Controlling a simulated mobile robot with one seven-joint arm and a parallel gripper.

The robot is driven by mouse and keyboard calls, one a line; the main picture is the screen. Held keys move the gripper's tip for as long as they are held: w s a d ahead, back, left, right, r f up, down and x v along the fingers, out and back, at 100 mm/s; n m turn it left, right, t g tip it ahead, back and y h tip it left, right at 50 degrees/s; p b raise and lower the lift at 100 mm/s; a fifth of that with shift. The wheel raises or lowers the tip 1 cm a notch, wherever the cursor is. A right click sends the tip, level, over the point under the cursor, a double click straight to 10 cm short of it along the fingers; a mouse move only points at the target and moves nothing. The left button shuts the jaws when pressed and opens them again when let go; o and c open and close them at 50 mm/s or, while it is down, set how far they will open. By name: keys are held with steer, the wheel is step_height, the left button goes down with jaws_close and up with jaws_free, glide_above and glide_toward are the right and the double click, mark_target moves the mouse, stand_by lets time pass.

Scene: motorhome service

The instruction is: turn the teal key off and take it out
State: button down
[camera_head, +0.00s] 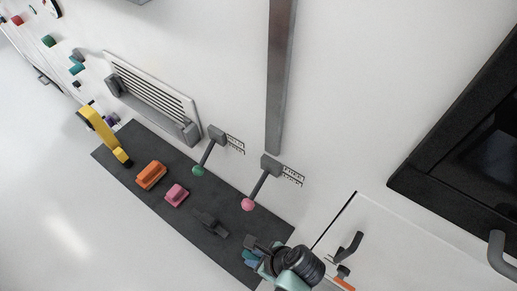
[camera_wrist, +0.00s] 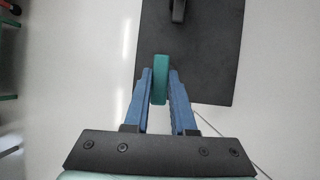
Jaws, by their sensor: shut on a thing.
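A teal piece, which looks like the key (camera_wrist: 160,80), stands narrow and upright in the wrist view between the two blue fingers of my gripper (camera_wrist: 160,74). The fingers are shut on its sides.
The dark mat carries an orange block (camera_head: 151,175), a pink block (camera_head: 176,194), a black piece (camera_head: 210,222) and a yellow piece (camera_head: 103,132). Two levers with green (camera_head: 198,170) and pink (camera_head: 248,204) knobs stand out from the wall. A door handle (camera_head: 346,247) is right of my gripper.

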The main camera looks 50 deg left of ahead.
steer(key=shift+w+a+r+t, duration=0.15)
steer(key=shift+a+r, duration=0.35)
steer(key=shift+r, duration=0.1)
steer(key=shift+w+a+r+t, duration=0.15)
steer(key=shift+a+r, duration=0.35)
steer(key=shift+r, duration=0.1)
steer(key=shift+r+p, duration=0.1)
steer(key=shift+p, duration=0.2)
steer(key=shift+d+r+p, duration=0.1)
steer(key=shift+r+p, duration=0.15)
steer(key=shift+p, duration=0.35)
step_height(320, 180, down, 6)
steer(key=b, duration=0.4)
steer(key=shift+f, duration=0.1)
steer(key=shift+p, duration=0.55)
steer(key=shift+f, duration=0.2)
